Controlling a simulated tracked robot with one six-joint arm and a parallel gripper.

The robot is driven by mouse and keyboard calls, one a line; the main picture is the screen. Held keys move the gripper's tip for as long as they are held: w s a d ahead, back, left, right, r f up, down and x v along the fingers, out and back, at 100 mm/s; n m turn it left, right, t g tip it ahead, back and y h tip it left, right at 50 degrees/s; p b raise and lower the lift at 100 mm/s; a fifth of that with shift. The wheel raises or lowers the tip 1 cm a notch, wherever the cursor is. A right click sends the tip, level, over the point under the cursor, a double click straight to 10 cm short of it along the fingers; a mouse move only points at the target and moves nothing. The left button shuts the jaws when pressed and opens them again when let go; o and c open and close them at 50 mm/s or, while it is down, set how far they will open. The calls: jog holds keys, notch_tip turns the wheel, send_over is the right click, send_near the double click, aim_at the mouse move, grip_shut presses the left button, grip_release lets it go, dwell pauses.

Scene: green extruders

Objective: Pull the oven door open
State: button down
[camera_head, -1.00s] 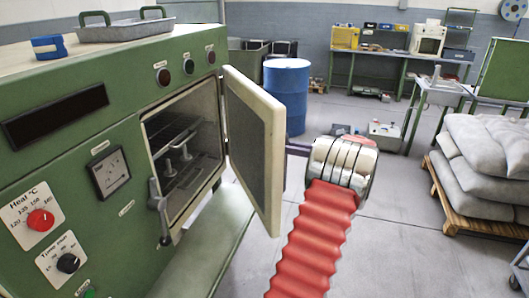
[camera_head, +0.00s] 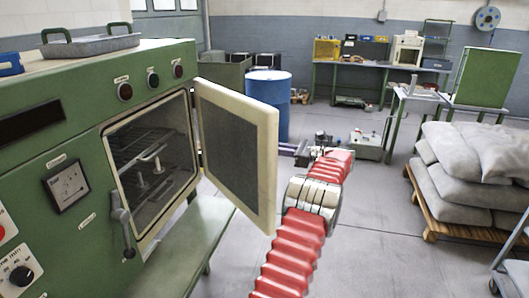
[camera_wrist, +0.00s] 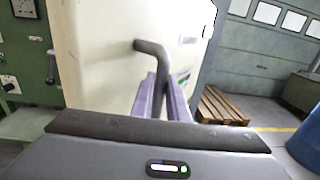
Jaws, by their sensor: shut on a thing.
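The oven door (camera_head: 238,150) stands open, swung out to the right from the green oven (camera_head: 75,120), with its dark inner panel facing the oven. The oven cavity (camera_head: 152,165) with wire racks is exposed. In the wrist view the cream outer face of the door (camera_wrist: 105,75) fills the middle. A grey bent handle (camera_wrist: 152,50) sticks out from it. My gripper (camera_wrist: 160,98) is shut on this handle, with its purple fingers on either side. In the head view the door hides the fingertips and the handle.
A blue drum (camera_head: 268,105) stands behind the door. Grey sacks (camera_head: 470,170) lie on a wooden pallet (camera_head: 450,222) at the right. A metal tray (camera_head: 90,45) sits on the oven top. The grey floor between the door and the pallet is free apart from my arm.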

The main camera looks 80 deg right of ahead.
dwell(0.4)
jog(key=c, duration=1.7)
grip_release()
jog(key=shift+w, duration=0.1)
jog(key=v, duration=1.4)
jog(key=shift+w, duration=0.1)
jog(key=shift+c, duration=0.3)
